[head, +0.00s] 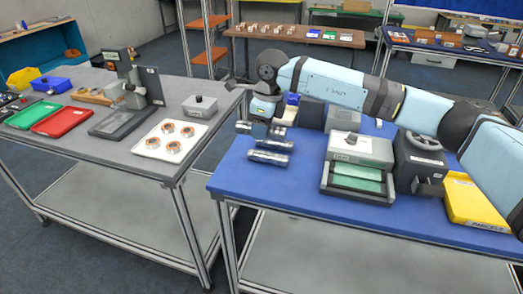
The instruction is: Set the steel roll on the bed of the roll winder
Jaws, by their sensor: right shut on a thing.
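My right gripper (262,130) points down over the left part of the blue table. It is shut on the steel roll (270,143), a short shiny cylinder lying level below the fingers. A second similar metal cylinder shape (268,157) shows just in front of and below it; whether it rests on the table is hard to tell. A grey machine with a green, roller-like bed (357,178), apparently the roll winder, stands on the table to the right of the gripper, apart from it. No roll shows on that bed. My left gripper is out of view.
Dark blocks (343,118) stand behind. The blue table's front left (265,190) is clear. A grey table (60,145) with trays stands left, across a gap.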

